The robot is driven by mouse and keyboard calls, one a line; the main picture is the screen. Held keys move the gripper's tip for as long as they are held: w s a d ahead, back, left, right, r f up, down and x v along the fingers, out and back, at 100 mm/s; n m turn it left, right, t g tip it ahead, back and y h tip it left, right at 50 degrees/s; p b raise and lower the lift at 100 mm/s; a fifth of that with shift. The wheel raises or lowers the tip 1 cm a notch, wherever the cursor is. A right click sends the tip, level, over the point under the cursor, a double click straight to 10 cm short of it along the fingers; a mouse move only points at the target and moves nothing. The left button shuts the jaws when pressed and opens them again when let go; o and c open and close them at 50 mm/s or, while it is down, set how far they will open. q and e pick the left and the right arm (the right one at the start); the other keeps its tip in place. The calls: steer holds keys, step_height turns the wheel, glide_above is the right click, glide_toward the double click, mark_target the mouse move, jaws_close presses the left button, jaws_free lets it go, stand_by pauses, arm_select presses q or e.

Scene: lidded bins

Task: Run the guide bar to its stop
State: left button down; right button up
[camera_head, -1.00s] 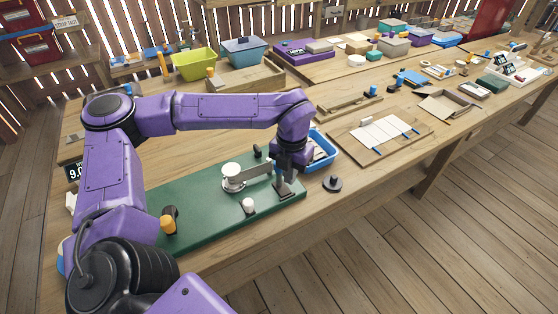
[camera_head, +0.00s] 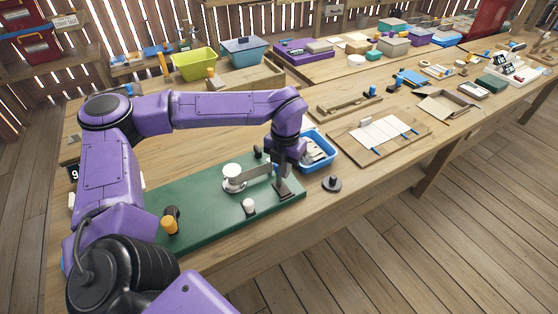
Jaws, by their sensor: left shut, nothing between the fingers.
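The guide bar (camera_head: 258,173) is a flat grey bar on a green board (camera_head: 205,205). It runs right from a round white-and-grey pivot (camera_head: 233,176) toward a dark upright bracket (camera_head: 287,188) near the board's right end. My left gripper (camera_head: 281,172) points down by the bar's right end, close to the bracket. It is shut with nothing in it. Its fingertips partly hide the bar's end, so I cannot tell whether they touch it or whether the bar meets a stop. My right gripper is out of view.
A white knob (camera_head: 249,205) and an orange knob (camera_head: 168,225) stand on the board's near side. A blue tray (camera_head: 325,160) is just behind my gripper, and a dark round knob (camera_head: 332,183) is to its right. Bare bench lies in front.

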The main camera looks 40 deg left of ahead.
arm_select(q)
steer(key=shift+w+a+p, duration=0.25)
steer(key=shift+a, duration=0.35)
steer(key=shift+w+a+p, duration=0.25)
steer(key=shift+w+a, duration=0.05)
steer(key=shift+a, duration=0.3)
steer(key=shift+w+a+p, duration=0.25)
steer(key=shift+a, duration=0.35)
steer(key=shift+s+d, duration=0.3)
steer(key=shift+d, duration=0.45)
step_height(320, 180, up, 7)
steer(key=p, duration=0.6)
steer(key=shift+r+p, duration=0.1)
steer(key=shift+p, duration=0.2)
